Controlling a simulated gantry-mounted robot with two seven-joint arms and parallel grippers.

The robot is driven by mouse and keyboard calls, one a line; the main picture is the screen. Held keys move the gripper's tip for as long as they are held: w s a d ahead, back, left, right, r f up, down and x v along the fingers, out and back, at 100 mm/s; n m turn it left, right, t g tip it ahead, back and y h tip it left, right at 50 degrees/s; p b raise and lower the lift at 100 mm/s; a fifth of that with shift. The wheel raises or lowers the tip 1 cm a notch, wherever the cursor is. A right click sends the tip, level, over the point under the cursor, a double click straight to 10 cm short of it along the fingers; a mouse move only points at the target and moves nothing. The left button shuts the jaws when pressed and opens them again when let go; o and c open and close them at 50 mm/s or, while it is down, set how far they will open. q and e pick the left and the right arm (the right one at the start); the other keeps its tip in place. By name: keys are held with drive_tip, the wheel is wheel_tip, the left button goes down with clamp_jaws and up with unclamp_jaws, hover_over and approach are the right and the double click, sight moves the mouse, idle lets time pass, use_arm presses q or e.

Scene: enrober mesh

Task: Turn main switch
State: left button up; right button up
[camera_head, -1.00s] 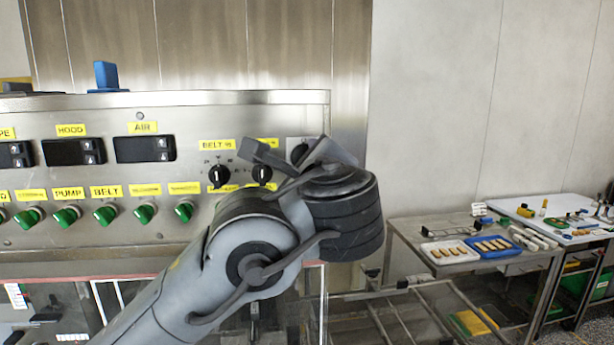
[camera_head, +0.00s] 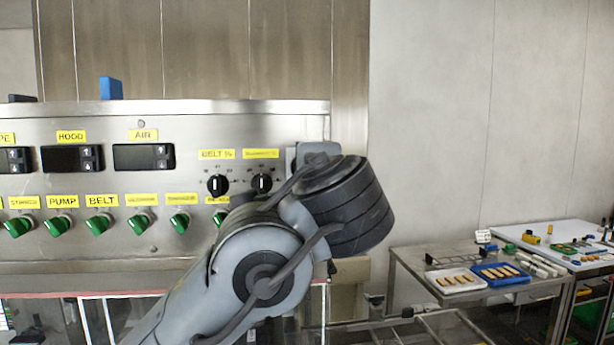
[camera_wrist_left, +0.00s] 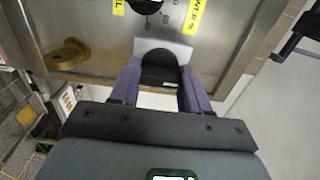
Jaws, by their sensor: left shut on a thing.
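The main switch shows in the left wrist view as a black knob (camera_wrist_left: 160,72) on a light grey plate (camera_wrist_left: 148,46). My left gripper (camera_wrist_left: 158,88) has its two purple-grey fingers on either side of the knob and is shut on it. In the head view the grey plate (camera_head: 311,147) sits at the right end of the steel control panel (camera_head: 330,108). My left wrist hides the knob and fingertips there. I cannot tell the knob's angle. My right gripper is in neither view.
Left of my wrist are two black dials (camera_head: 217,185), (camera_head: 261,184) under yellow labels. Several green knobs (camera_head: 101,223) line the lower panel. At the right, a steel table (camera_head: 412,262) holds trays of pieces. A brass fitting (camera_wrist_left: 68,54) shows in the wrist view.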

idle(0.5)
use_arm(q)
drive_tip(key=o, duration=1)
drive_tip(key=shift+s, duration=0.1)
drive_tip(key=s, duration=0.3)
drive_tip(key=s+d+b, duration=0.1)
drive_tip(key=s, duration=0.3)
drive_tip(key=s+b, duration=0.1)
drive_tip(key=s, duration=0.2)
drive_tip(key=shift+s+d, duration=0.25)
drive_tip(key=shift+d, duration=0.05)
